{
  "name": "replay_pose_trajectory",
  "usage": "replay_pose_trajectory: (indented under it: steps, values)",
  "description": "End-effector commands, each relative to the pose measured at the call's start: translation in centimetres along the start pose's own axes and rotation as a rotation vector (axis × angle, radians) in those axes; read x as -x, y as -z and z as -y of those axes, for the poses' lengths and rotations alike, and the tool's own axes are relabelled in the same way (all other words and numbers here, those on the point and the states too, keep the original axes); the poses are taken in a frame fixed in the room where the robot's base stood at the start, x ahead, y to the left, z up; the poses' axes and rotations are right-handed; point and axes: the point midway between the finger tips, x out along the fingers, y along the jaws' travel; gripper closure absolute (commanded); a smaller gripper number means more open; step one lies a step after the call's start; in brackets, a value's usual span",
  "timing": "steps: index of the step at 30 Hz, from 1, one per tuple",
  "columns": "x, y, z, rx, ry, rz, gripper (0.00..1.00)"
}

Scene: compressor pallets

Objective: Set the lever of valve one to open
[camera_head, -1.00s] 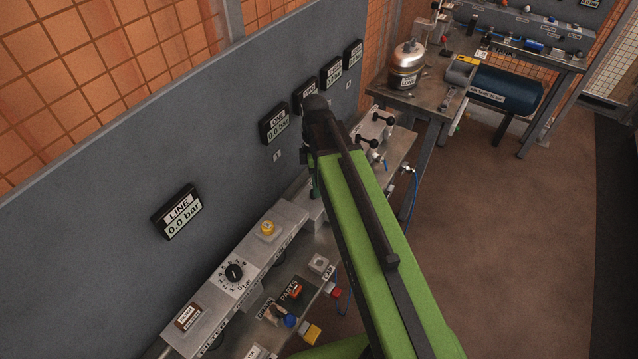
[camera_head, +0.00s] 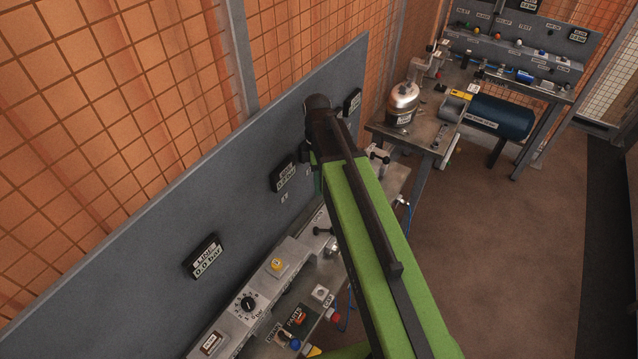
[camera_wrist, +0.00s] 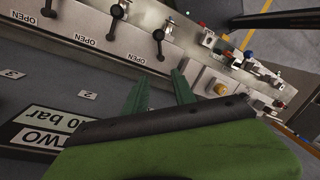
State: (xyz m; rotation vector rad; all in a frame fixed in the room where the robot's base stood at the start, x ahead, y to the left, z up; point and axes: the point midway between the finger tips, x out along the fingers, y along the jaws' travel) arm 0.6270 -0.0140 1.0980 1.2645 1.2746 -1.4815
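The valve levers show in the wrist view as black handles with round knobs on a grey metal bench rail, beside OPEN labels. The lever nearest the yellow button, apparently valve one's lever (camera_wrist: 158,40), has its knob pointing to the top of the picture, away from its OPEN label (camera_wrist: 136,58). It seems to show in the head view too (camera_head: 323,231). My gripper (camera_wrist: 160,78) is open and empty; its two green fingers are apart, short of that lever and not visibly touching it. The gauge for ONE (camera_head: 284,173) reads 0.0 bar.
Two more levers (camera_wrist: 117,12) (camera_wrist: 48,8) stand left in the wrist view. A yellow button (camera_head: 278,265) and a black dial (camera_head: 248,304) are along the bench. The grey panel (camera_head: 140,270) rises close behind. Floor (camera_head: 480,240) is clear to the right.

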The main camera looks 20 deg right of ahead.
Motion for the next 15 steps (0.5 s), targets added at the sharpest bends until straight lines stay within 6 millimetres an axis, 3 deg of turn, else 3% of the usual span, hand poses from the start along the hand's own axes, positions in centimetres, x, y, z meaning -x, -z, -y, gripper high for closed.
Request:
replay_pose_trajectory:
  steps: [5, 8, 12, 15]
  values:
    - [-0.2, 0.0, 0.0, 0.000, 0.000, 0.000, 0.68]
    - [-0.8, 0.0, 0.1, -0.031, -0.005, 0.000, 0.81]
    - [-4.5, 0.1, 1.0, -0.309, -0.044, -0.005, 1.00]
    - [-7.9, 0.3, 1.9, -0.634, -0.089, -0.026, 1.00]
